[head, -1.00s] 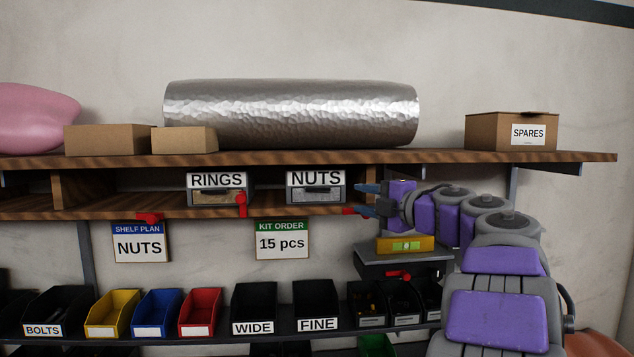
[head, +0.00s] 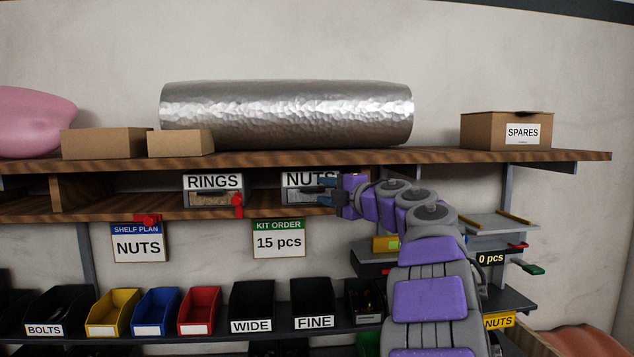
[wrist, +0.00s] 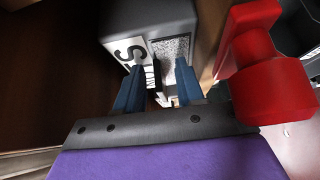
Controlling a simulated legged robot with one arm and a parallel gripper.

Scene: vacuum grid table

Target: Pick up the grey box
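A grey box labelled NUTS (head: 299,191) sits on the lower wooden shelf. In the wrist view its grey top (wrist: 150,14) and labelled front are just ahead of my gripper. My gripper (head: 323,193) is in front of the box's right half and hides part of it. In the wrist view the blue fingers of my gripper (wrist: 158,84) are apart, with the box's dark handle (wrist: 155,76) between or just beyond them; contact cannot be told. A similar grey box labelled RINGS (head: 213,191) sits to the left.
A red clamp-like part (wrist: 262,65) is close to the right of my fingers. A red part (head: 238,205) hangs by the RINGS box. The upper shelf (head: 300,157) is just above. Open bins stand below, and a stepped stand (head: 490,222) is at right.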

